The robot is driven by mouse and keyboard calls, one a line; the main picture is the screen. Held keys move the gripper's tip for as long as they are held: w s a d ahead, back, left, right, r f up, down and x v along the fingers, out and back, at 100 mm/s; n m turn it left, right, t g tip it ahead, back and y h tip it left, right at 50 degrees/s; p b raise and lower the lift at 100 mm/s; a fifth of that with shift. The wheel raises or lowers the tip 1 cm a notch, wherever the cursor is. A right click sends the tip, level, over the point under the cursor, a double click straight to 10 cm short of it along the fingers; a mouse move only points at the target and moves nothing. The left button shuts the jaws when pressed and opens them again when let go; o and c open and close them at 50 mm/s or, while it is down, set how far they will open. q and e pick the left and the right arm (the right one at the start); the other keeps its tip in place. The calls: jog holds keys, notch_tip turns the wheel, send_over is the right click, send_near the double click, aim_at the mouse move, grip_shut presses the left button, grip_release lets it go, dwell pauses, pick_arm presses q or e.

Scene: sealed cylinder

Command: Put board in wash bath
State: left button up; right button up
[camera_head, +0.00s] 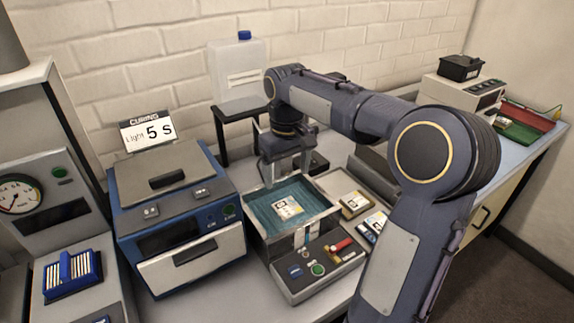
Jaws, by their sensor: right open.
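The wash bath (327,212) is an open grey box with a teal inside, standing on the bench near the middle. A small white board with yellow and dark marks (288,207) shows inside it, against the teal. Whether it floats or rests on the bottom I cannot tell. My right gripper (287,173) hangs over the back of the bath, fingers down, open and empty. It is apart from the board. My left gripper is not in view.
A blue and grey curing box (180,215) stands left of the bath. Small boards (355,203) lie to its right, partly behind my right arm. A control panel with buttons (318,268) is in front. A jug (238,75) stands behind on a stand.

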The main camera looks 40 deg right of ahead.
jog(key=s+a+f+t+y, duration=0.2)
jog(key=s+a+f, duration=0.1)
jog(key=s+a, duration=0.4)
jog(key=s+a+f+t+y, duration=0.1)
jog(key=s+a+f+t, duration=0.2)
jog(key=s+a, duration=0.5)
jog(key=s, duration=0.4)
jog(key=shift+s+a+m+t+y, duration=0.2)
jog(key=shift+a+m+t+y, duration=0.1)
jog(key=shift+y, duration=0.1)
